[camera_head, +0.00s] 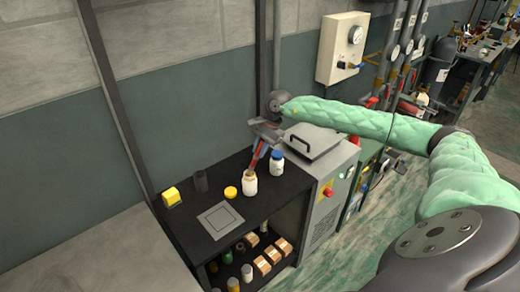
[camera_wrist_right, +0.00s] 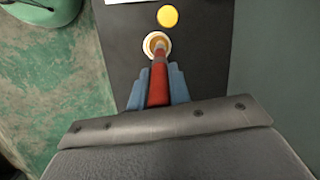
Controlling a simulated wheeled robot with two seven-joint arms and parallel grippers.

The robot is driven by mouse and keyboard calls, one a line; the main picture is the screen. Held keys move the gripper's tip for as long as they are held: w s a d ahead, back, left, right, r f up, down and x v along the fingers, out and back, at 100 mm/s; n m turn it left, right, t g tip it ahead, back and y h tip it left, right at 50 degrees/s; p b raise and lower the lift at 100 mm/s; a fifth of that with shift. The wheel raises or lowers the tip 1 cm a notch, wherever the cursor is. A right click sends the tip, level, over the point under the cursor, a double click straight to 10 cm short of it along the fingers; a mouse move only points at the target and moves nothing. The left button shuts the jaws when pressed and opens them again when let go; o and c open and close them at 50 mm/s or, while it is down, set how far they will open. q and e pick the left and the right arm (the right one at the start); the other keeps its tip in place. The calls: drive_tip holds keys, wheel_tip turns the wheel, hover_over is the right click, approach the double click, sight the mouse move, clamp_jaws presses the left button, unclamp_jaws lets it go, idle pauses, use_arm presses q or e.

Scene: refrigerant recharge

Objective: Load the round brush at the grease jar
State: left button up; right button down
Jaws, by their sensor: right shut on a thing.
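The open grease jar (camera_head: 249,185) is a small pale jar on the black bench, and its round mouth shows in the right wrist view (camera_wrist_right: 156,42). My right gripper (camera_head: 259,152) is above the jar, shut on the red handle of the round brush (camera_wrist_right: 158,86). The brush points down, slightly tilted, with its lower end at the jar's mouth. The bristles are hidden, so I cannot tell how deep they are. A yellow lid (camera_head: 231,192) lies beside the jar and also shows in the wrist view (camera_wrist_right: 168,16). My left gripper is not in view.
A grey plate (camera_head: 220,219), a dark cup (camera_head: 201,181) and a yellow block (camera_head: 172,197) are on the bench. A grey machine (camera_head: 320,158) adjoins on the right.

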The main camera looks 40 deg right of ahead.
drive_tip(key=shift+r, duration=3.5)
drive_tip(key=shift+f, duration=0.1)
